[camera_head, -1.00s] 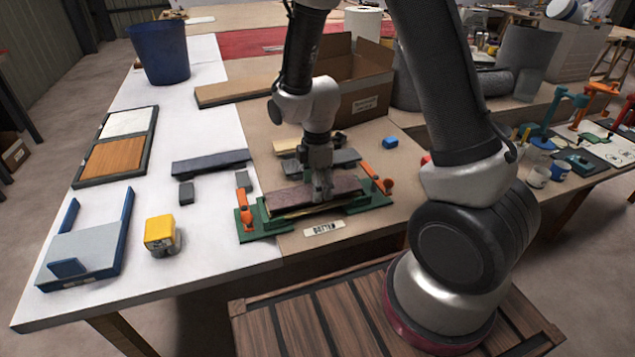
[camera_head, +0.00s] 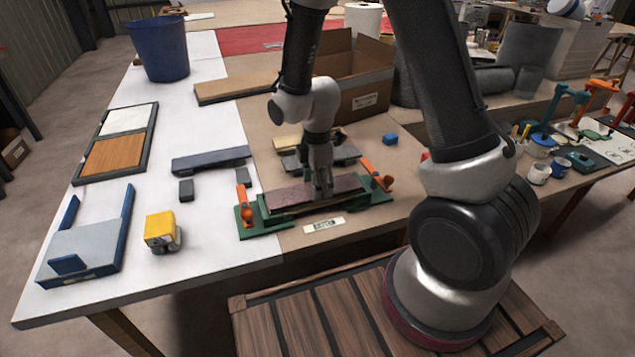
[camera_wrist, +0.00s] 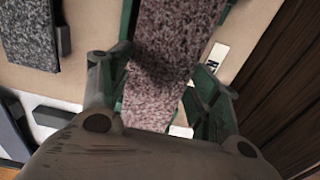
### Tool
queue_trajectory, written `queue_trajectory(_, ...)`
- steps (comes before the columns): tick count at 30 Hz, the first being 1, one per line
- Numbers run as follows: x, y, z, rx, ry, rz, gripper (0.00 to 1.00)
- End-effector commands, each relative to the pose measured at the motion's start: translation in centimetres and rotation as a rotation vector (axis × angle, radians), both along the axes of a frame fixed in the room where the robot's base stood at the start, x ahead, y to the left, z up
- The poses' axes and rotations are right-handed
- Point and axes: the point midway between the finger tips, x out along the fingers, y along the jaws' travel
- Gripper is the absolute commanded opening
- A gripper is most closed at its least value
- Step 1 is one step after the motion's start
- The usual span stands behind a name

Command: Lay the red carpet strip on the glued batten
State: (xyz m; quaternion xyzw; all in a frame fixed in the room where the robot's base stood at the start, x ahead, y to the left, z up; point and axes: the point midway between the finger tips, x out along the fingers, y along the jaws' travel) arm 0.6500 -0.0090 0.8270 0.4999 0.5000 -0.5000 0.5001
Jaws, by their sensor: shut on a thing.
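The dull red, speckled carpet strip (camera_head: 285,196) lies lengthwise over the green clamping jig (camera_head: 263,226) on the bench and looks almost level. In the wrist view the strip (camera_wrist: 172,42) runs between my fingers. My gripper (camera_head: 322,190) points down at the strip's middle and is shut on it. The batten is hidden under the strip, so I cannot tell whether the two touch along their whole length. The jig has an orange-handled clamp at each end, left (camera_head: 246,206) and right (camera_head: 375,176).
A label plate (camera_head: 323,224) lies in front of the jig. Grey strips (camera_head: 345,153) lie behind it, with an open cardboard box (camera_head: 365,90) farther back. A blue block (camera_head: 390,139) is at right. A yellow tool (camera_head: 161,232) and blue-sided tray (camera_head: 90,245) stand at left.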

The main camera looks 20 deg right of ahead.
Motion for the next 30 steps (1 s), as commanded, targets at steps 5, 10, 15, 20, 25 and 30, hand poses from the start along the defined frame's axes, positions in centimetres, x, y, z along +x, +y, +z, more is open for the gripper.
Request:
queue_trajectory(5, 0.00, 0.00, -0.23, 0.000, 0.000, 0.000, 0.38)
queue_trajectory(10, 0.00, 0.00, -0.45, 0.000, 0.000, 0.000, 0.38)
queue_trajectory(15, -0.01, 0.00, -0.65, 0.000, 0.000, 0.000, 0.38)
queue_trajectory(20, -0.01, 0.00, -0.71, 0.000, 0.000, 0.000, 0.38)
queue_trajectory(25, 0.00, 0.00, -0.70, 0.000, 0.000, 0.000, 0.64)
queue_trajectory(30, 0.00, 0.00, -0.70, 0.000, 0.000, 0.000, 0.87)
